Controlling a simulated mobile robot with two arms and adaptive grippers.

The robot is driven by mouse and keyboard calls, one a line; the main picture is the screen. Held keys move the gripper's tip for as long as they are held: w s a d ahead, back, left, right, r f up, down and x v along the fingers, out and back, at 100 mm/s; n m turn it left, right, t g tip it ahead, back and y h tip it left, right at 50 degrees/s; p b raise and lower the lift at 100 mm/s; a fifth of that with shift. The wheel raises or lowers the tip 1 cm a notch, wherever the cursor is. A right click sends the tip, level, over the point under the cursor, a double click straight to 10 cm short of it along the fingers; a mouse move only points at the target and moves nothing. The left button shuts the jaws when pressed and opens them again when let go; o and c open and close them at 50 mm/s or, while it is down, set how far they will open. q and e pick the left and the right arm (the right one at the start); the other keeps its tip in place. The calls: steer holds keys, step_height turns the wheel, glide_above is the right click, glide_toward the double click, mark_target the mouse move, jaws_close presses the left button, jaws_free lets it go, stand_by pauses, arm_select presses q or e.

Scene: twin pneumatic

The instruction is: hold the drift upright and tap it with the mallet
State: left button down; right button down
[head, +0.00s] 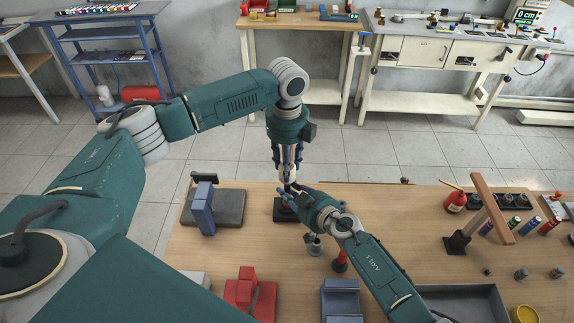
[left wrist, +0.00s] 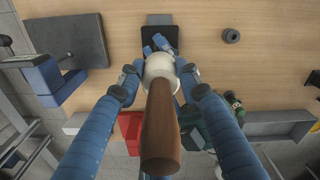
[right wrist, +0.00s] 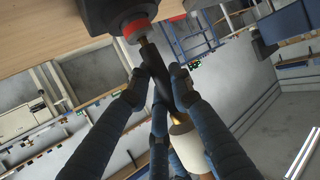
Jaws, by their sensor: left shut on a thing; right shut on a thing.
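My left gripper (head: 289,176) points down at the table and is shut on the mallet. In the left wrist view the mallet's brown wooden part (left wrist: 161,130) points at the camera, and its pale head (left wrist: 160,67) lies between the fingertips. My right gripper (right wrist: 157,85) is shut on the drift (right wrist: 162,92), a thin dark rod. The drift runs from a red-collared hole in a dark block (head: 284,211) towards the pale mallet head, which also shows in the right wrist view (right wrist: 187,146). Whether head and drift touch is not clear.
On the wooden table (head: 370,215) stand a blue block on a dark plate (head: 229,208), a red block (head: 250,298) and a blue-grey block (head: 341,300). A wooden-topped stand (head: 492,207), a red bottle (head: 455,201) and a grey tray (head: 465,300) are at right.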

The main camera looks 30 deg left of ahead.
arm_select(q)
steer(key=shift+f, duration=0.45)
arm_select(e)
steer(key=shift+s+f, duration=0.1)
steer(key=shift+f, duration=0.05)
arm_select(q)
steer(key=shift+r, duration=0.1)
steer(key=shift+r, duration=1.4)
arm_select(e)
steer(key=shift+d, duration=0.1)
arm_select(q)
steer(key=shift+d+f, duration=0.1)
steer(key=shift+f, duration=0.85)
steer(key=shift+f, duration=0.55)
